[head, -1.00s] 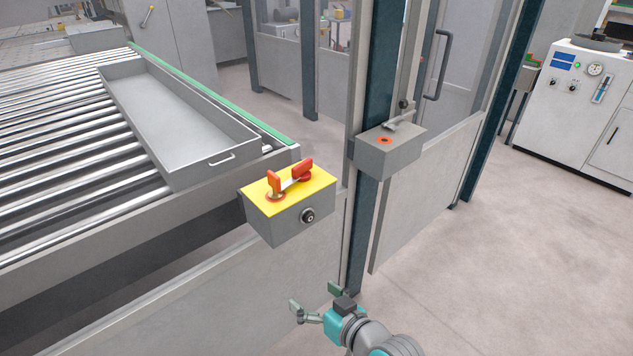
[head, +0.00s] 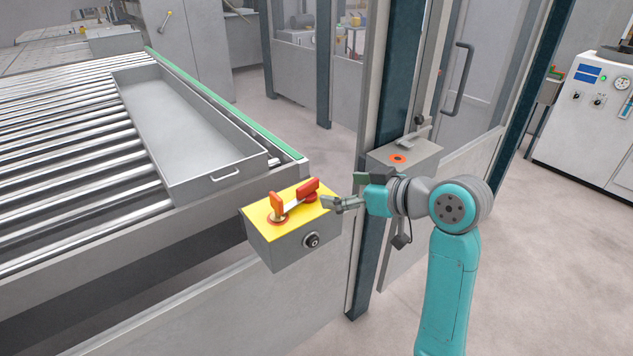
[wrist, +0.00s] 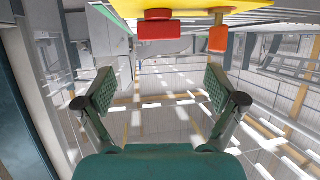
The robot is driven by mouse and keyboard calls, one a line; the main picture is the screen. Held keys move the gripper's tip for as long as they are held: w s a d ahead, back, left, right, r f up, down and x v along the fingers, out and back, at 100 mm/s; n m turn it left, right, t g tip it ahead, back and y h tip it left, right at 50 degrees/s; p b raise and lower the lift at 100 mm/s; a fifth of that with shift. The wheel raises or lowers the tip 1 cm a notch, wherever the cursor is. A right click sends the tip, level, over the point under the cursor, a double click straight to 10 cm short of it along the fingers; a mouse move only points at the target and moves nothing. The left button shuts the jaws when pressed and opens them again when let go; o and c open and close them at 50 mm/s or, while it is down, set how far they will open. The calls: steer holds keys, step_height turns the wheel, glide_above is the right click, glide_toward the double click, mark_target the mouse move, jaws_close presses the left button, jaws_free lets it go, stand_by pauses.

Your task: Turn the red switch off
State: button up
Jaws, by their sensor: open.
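The grey control box (head: 282,245) has a yellow top (head: 262,209) and is fixed at the corner of the roller table. On it are a red switch handle (head: 307,188) at the right and an orange handle (head: 277,204) at the left, with a pale bar between them. My gripper (head: 345,192) is open and empty just right of the box, near the red handle and apart from it. In the wrist view the red handle (wrist: 158,28) and the orange handle (wrist: 219,38) show at the top edge, beyond my open fingers (wrist: 160,90).
A black key-like knob (head: 311,240) is on the box front. A grey box (head: 425,157) with an orange-red ring is on the post behind my gripper. A grey tray (head: 190,135) lies on the rollers at left. Floor at right is clear.

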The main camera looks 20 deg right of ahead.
mark_target(308, 186)
steer(key=x, duration=1)
steer(key=shift+w+a+f, duration=0.1)
steer(key=shift+w+a, duration=0.05)
steer(key=shift+w, duration=0.15)
steer(key=c, duration=1.7)
steer(key=shift+a+m+h, duration=0.1)
steer(key=shift+m+h, duration=0.2)
steer(key=shift+h, duration=0.1)
steer(key=m+t+h, duration=0.1)
steer(key=m+h, duration=0.2)
steer(key=h, duration=0.1)
steer(key=shift+s+a+m, duration=0.1)
steer(key=shift+m, duration=0.3)
steer(key=shift+m+h, duration=2.2)
steer(key=shift+h, duration=0.5)
